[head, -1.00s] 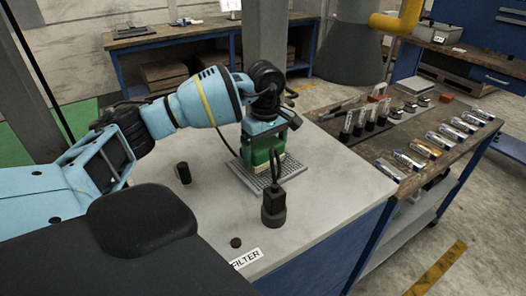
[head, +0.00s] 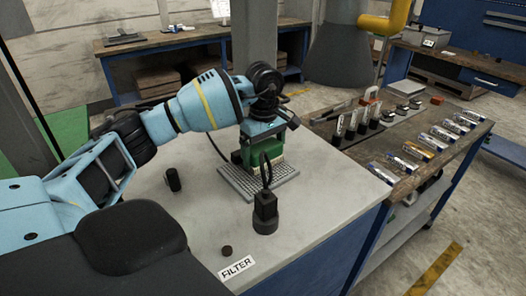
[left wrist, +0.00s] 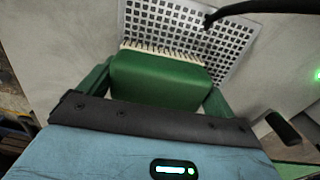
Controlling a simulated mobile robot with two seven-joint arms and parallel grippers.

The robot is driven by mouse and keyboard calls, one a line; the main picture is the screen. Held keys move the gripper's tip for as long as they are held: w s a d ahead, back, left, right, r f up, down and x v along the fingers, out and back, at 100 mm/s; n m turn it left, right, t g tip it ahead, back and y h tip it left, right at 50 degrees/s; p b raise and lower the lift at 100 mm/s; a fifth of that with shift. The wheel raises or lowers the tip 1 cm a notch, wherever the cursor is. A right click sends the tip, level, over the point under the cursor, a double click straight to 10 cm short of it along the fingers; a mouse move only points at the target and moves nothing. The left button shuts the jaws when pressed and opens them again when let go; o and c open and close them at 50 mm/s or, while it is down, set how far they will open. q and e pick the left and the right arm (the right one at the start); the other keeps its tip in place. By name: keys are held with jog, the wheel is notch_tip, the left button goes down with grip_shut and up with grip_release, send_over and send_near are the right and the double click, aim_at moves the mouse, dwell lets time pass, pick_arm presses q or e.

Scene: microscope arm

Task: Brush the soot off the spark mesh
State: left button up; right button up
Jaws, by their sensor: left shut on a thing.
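The spark mesh (head: 230,186) is a grey perforated plate lying on the light bench top. In the left wrist view the mesh (left wrist: 215,30) fills the top middle, with its square holes clear. My left gripper (head: 262,155) is over the mesh and shut on a green brush (left wrist: 155,80). The brush's pale bristles (left wrist: 160,48) point at the mesh and look close to it or touching; I cannot tell which. In the head view the brush (head: 250,158) is partly hidden by the gripper and a black cable loop. Soot is not clearly visible. My right gripper is not in view.
A dark cylindrical fitting (head: 265,212) with a cable loop stands just in front of the mesh. A cart (head: 385,160) with several tools stands at right.

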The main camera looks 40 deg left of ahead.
pick_arm(q)
jog(key=shift+s, duration=0.15)
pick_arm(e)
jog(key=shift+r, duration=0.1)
pick_arm(q)
jog(key=shift+s+a+p, duration=0.2)
jog(key=shift+s+p, duration=0.25)
jog(key=shift+s, duration=0.5)
jog(key=shift+s+f, duration=0.15)
jog(key=shift+s, duration=0.05)
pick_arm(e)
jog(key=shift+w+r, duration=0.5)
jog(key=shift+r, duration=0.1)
pick_arm(q)
jog(key=shift+s, duration=0.1)
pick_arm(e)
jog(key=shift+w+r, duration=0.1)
pick_arm(q)
jog(key=shift+s+a+p, duration=0.25)
jog(key=shift+s+p, duration=0.2)
jog(key=shift+s, duration=0.7)
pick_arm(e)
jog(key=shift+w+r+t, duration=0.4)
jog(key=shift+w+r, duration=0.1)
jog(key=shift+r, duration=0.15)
